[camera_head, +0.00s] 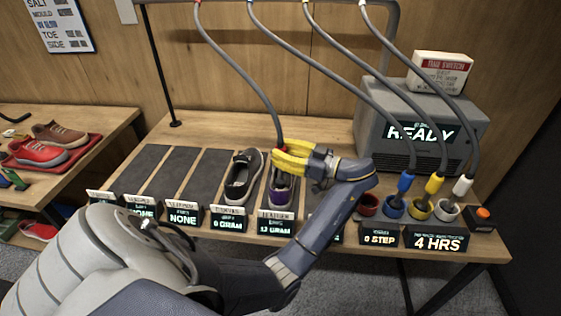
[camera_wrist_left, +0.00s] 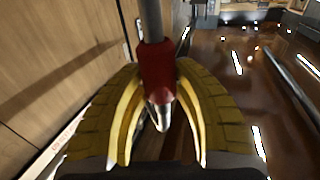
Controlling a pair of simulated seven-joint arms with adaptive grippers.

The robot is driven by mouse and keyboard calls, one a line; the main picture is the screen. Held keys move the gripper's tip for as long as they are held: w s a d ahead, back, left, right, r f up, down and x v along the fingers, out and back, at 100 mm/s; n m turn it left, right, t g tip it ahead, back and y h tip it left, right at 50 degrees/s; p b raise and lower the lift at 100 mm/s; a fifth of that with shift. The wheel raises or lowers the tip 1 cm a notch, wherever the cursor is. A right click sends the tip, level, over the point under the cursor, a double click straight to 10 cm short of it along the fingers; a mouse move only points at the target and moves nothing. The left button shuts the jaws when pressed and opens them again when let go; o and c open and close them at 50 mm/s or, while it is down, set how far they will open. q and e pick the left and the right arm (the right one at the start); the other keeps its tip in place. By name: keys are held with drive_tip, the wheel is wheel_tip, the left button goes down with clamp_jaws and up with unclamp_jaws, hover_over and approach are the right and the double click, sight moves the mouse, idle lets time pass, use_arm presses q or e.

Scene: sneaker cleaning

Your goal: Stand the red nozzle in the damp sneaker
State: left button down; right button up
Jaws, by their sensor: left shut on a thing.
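My left gripper (camera_head: 281,158) is shut on the red nozzle (camera_head: 282,149), which hangs from a grey hose. The wrist view shows the red nozzle (camera_wrist_left: 157,65) upright between the yellow fingers (camera_wrist_left: 160,120), its metal tip pointing down. In the head view the gripper is above a purple sneaker (camera_head: 280,196), whose display (camera_head: 277,226) appears to read 13 gram; the gripper covers the sneaker's far part. A dark sneaker (camera_head: 243,177) stands just left, with a display (camera_head: 228,223) reading 0 gram. I cannot see whether the nozzle touches the purple sneaker. My right gripper is not in view.
The red cup (camera_head: 368,206) looks empty. Blue (camera_head: 405,184), yellow (camera_head: 434,187) and white (camera_head: 462,187) nozzles stand in cups to its right. A grey machine (camera_head: 376,105) reading READY is behind. Dark mats (camera_head: 205,178) at left are bare.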

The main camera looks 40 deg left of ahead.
use_arm(q)
drive_tip(key=shift+f, duration=1.95)
drive_tip(key=c, duration=1.1)
unclamp_jaws()
drive_tip(key=shift+d, duration=0.1)
drive_tip(key=v, duration=0.7)
drive_tip(key=shift+w+d, duration=0.1)
drive_tip(key=shift+d, duration=0.05)
